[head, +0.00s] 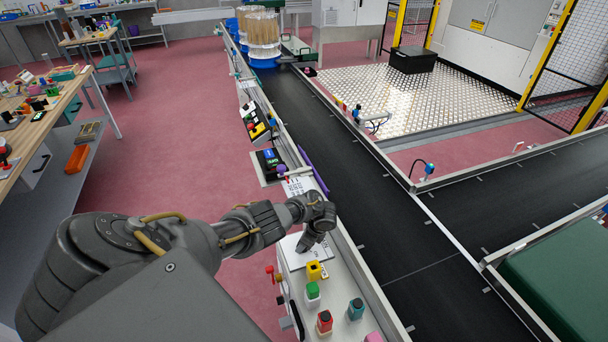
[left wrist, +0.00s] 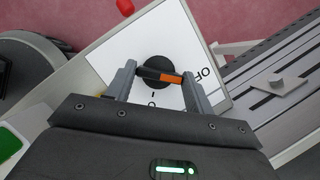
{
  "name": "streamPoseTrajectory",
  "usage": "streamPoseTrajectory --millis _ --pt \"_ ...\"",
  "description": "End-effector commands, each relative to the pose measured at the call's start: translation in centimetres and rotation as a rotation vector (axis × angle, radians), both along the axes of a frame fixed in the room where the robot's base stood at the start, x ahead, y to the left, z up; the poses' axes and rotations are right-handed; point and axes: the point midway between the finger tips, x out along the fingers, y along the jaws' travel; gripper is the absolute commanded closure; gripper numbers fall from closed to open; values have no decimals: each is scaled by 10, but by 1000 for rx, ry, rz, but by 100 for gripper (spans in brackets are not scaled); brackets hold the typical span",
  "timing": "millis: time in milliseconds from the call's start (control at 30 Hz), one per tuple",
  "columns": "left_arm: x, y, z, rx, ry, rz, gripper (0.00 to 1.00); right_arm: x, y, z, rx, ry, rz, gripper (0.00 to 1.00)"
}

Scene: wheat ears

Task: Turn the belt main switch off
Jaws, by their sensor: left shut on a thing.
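The main switch is a round black knob (left wrist: 157,70) with a black and orange bar handle (left wrist: 160,75) across it, on a white plate (left wrist: 118,48). The word OFF is printed on the plate to the right of the knob. The bar's orange end points right, toward that side. Another marking below the knob is partly hidden. My left gripper (left wrist: 158,80) is shut on the bar, a finger at each end. In the head view my left gripper (head: 303,247) reaches down onto the white plate (head: 322,255), hiding the knob. My right gripper is not in view.
A yellow button block (head: 314,271), a green one (head: 312,291), a red one (head: 324,320) and a teal one (head: 355,309) stand nearby on the console. A red-knobbed lever (head: 270,270) is at its left edge. The dark conveyor belt (head: 370,210) runs along the right.

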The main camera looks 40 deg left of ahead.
Motion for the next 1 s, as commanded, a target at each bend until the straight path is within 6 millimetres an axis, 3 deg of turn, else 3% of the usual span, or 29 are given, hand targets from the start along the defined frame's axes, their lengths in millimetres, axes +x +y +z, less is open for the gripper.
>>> streamPoseTrajectory --millis 67,100,267,633,1000 --pt "1 1 1 2 -2 4 70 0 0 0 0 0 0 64" --pt "1 1 1 2 -2 4 45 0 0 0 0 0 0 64" --pt "1 1 1 2 -2 2 25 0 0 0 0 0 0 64" --pt "2 -3 9 -1 -3 1 25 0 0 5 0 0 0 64" --pt "10 -28 74 -1 -3 1 25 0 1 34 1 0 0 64"
